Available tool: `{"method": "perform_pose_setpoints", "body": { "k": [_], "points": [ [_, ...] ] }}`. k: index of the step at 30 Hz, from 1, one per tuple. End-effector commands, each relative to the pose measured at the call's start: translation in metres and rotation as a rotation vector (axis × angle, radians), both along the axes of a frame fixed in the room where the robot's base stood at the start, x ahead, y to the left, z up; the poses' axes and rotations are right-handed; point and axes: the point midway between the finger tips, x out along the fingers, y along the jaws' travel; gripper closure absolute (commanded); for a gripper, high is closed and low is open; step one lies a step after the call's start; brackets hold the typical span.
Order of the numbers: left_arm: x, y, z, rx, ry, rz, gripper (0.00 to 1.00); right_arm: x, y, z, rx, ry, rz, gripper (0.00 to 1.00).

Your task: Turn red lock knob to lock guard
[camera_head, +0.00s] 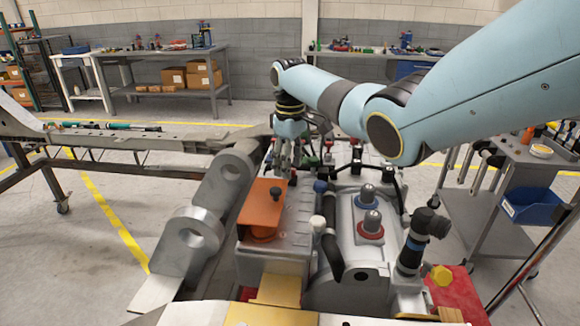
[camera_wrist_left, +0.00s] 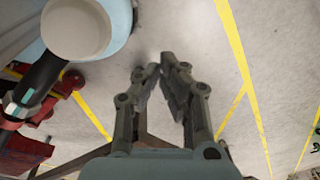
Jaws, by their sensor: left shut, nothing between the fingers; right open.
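The chassis fixture (camera_head: 290,215) fills the middle of the head view. An orange guard plate (camera_head: 262,207) with a small dark knob (camera_head: 276,193) lies on its top. My right gripper (camera_head: 283,163) points down just behind the orange plate, open, with its fingers over the fixture's back part. Small red parts show near its fingers, but I cannot tell which is the red lock knob; the gripper may hide it. My left gripper (camera_wrist_left: 162,62) is in the left wrist view only, shut and empty over bare floor.
A yellow knob (camera_head: 441,275) is at front right. A grey cart (camera_head: 470,215) stands on the right. Open floor (camera_head: 90,225) lies on the left.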

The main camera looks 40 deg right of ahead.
Motion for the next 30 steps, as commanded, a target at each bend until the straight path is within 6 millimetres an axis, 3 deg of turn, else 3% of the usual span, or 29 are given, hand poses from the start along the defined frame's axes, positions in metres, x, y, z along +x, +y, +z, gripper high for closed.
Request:
{"method": "perform_pose_setpoints", "body": {
  "k": [5, 12, 23, 30],
  "points": [
    [0.018, -0.008, 0.0, -0.01, -0.028, 0.002, 1.0, 0.0, 0.0, -0.01, 0.0, 0.0, 0.0, 0.49],
    [0.017, -0.009, 0.0, -0.01, -0.026, 0.002, 1.0, 0.0, 0.0, -0.01, -0.001, 0.0, 0.0, 0.5],
    [0.007, -0.005, -0.001, -0.006, -0.011, 0.002, 1.0, 0.0, 0.0, -0.01, -0.001, 0.0, 0.0, 0.97],
    [0.008, -0.004, 0.001, -0.004, -0.012, 0.001, 1.0, 0.0, 0.0, -0.01, 0.0, 0.0, -0.009, 1.0]
  ]
}}
